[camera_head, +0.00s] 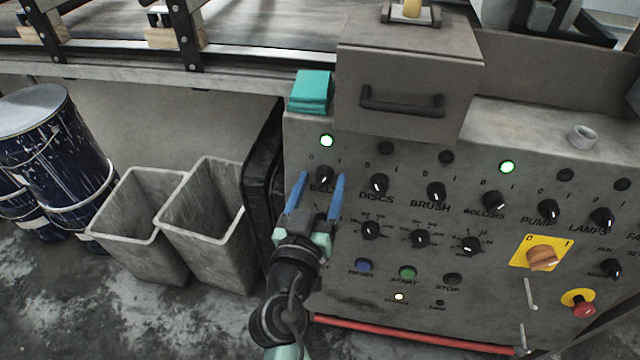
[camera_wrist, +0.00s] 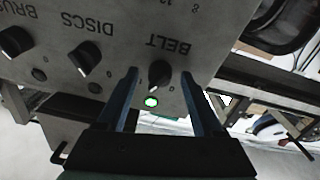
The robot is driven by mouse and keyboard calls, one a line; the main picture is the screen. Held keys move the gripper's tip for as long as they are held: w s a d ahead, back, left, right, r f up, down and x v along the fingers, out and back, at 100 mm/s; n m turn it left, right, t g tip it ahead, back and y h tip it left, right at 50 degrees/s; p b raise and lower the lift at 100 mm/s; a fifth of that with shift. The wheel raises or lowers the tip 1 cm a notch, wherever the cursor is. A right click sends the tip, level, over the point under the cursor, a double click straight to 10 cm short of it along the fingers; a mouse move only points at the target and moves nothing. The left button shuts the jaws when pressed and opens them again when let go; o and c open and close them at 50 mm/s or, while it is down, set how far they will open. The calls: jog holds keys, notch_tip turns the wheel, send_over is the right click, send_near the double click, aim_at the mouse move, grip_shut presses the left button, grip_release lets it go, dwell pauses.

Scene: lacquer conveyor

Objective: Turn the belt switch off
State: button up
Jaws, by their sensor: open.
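The belt switch (camera_head: 324,174) is a black knob with a pale mark, at the upper left of the grey control panel, above the label BELT. A lamp (camera_head: 326,141) above it glows green. My gripper (camera_head: 323,178) is open, its two blue fingers reaching up to the panel on either side of the knob. In the wrist view, the picture is upside down, and the belt switch (camera_wrist: 159,74) stands between the two fingers (camera_wrist: 161,80), with the lit green lamp (camera_wrist: 151,101) below it. I cannot tell whether the fingers touch the knob.
The discs switch (camera_head: 379,184) is the neighbouring knob to the right, with more knobs beyond. An orange rotary switch (camera_head: 543,257) and red emergency button (camera_head: 582,309) are at the lower right. Grey bins (camera_head: 207,225) stand at left.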

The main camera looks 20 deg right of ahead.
grip_shut()
jog(key=shift+n, duration=0.3)
jog(key=n+p, duration=0.1)
jog(key=n, duration=0.2)
jog(key=n+y+p, duration=0.1)
jog(key=n, duration=0.2)
jog(key=shift+d+r+t+p, duration=0.1)
jog(key=shift+r+t+p, duration=0.1)
jog(key=shift+t+p, duration=0.15)
jog(key=n+y+p, duration=0.1)
jog(key=n+p, duration=0.1)
jog(key=n, duration=0.2)
jog(key=shift+s+p, duration=0.1)
jog(key=shift+p, duration=0.25)
jog(key=shift+d+n+y+p, duration=0.1)
jog(key=shift+n+y+p, duration=0.4)
jog(key=shift+n+p, duration=0.7)
jog(key=shift+f+n, duration=0.1)
jog(key=shift+n, duration=0.4)
grip_release()
